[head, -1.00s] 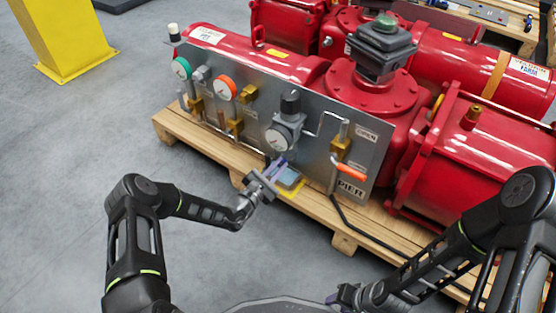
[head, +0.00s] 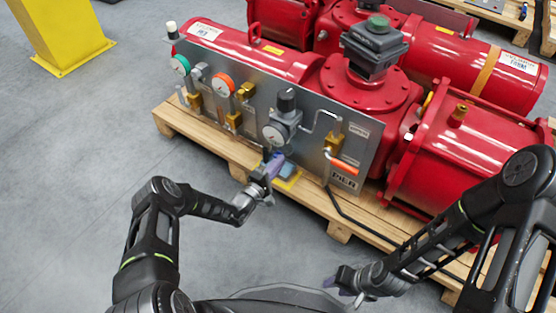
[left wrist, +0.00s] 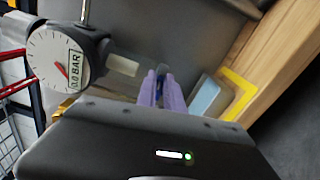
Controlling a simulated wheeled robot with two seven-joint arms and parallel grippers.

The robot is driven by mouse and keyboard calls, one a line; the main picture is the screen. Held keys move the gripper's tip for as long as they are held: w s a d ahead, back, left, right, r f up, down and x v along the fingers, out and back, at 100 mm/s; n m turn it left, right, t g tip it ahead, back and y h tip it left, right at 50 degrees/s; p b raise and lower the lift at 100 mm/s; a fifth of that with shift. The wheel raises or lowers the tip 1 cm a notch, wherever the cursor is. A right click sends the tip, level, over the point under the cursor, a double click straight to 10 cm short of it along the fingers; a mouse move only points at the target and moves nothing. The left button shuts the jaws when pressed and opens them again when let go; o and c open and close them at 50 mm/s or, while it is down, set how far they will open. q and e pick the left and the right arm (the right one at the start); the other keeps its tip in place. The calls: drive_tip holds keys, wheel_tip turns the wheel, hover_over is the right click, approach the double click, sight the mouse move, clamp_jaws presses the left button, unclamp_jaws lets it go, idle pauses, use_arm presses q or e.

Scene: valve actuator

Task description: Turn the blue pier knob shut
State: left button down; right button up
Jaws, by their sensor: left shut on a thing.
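My left gripper (head: 275,163) is at the lower part of the grey panel (head: 308,155), below the round gauge. In the left wrist view its purple fingers (left wrist: 161,90) are close together, with a small dark blue piece, the blue pier knob (left wrist: 160,71), showing between their tips. The fingers hide most of the knob, and its turn angle cannot be told. The gauge (left wrist: 58,62) beside it has a white dial and a red needle. My right gripper (head: 344,290) is open and empty, low in the head view, away from the panel.
An orange-handled lever (head: 344,167) is on the panel's right, above the PIER label. The wooden pallet (head: 340,227) carries red actuators (head: 372,100). Grey floor (head: 80,180) is clear at left.

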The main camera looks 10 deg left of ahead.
use_arm(q)
drive_tip(key=shift+f+m+p, duration=0.2)
drive_tip(key=shift+m+p, duration=0.1)
drive_tip(key=shift+m, duration=0.6)
drive_tip(key=c, duration=1.5)
unclamp_jaws()
drive_tip(key=shift+o, duration=0.2)
drive_tip(key=p+v, duration=0.2)
drive_tip(key=v, duration=0.6)
drive_tip(key=shift+p, duration=0.4)
